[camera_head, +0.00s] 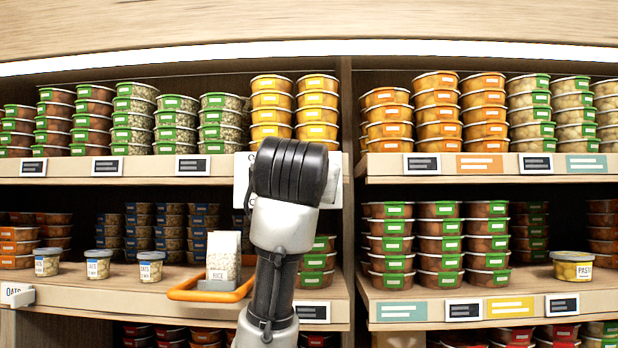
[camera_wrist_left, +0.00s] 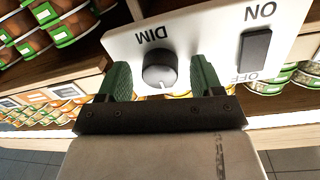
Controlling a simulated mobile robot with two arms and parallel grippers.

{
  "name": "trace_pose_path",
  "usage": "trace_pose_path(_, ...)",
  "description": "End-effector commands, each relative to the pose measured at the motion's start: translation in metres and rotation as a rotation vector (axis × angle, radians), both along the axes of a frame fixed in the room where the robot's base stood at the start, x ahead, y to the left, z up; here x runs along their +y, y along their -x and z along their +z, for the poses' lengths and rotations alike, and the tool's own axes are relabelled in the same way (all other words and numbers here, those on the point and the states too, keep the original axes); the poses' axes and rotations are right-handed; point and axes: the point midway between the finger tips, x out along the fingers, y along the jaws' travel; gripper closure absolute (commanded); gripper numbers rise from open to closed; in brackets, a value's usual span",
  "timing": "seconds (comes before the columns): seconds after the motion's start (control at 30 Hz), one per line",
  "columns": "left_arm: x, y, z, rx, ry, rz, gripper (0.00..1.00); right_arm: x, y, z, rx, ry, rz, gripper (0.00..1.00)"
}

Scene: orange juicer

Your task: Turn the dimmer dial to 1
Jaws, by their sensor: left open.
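The dimmer dial (camera_wrist_left: 160,69) is a dark grey round knob with a white mark, under the word DIM on a white panel (camera_wrist_left: 205,35). The lettering appears upside down in the left wrist view. The mark points toward the bottom of that view. My left gripper (camera_wrist_left: 160,74) is open, with one green finger on each side of the dial. Gaps show between the fingers and the knob. In the head view the panel (camera_head: 335,181) sits at the shelf divider, mostly behind my left arm, which hides the dial and the fingers. My right gripper is out of view.
A black ON/OFF rocker switch (camera_wrist_left: 255,55) sits beside the dial. Shelves of stacked food tubs surround the panel. An orange-rimmed tray (camera_head: 208,295) with a rice package (camera_head: 222,258) stands on the lower shelf, left of my arm.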

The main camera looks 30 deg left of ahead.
Motion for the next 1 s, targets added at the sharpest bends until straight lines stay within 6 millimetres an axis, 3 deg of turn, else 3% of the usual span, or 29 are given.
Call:
trace_pose_path(0.13, 0.000, 0.000, 0.000, 0.000, 0.000, 0.000, 0.34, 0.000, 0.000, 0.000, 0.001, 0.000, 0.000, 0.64)
trace_pose_path(0.47, 0.000, 0.000, 0.000, 0.000, 0.000, 0.000, 0.83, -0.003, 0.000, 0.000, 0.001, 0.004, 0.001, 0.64)
trace_pose_path(1.0, -0.002, 0.000, -0.003, -0.093, 0.151, -0.003, 0.83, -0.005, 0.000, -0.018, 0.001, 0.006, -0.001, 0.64)
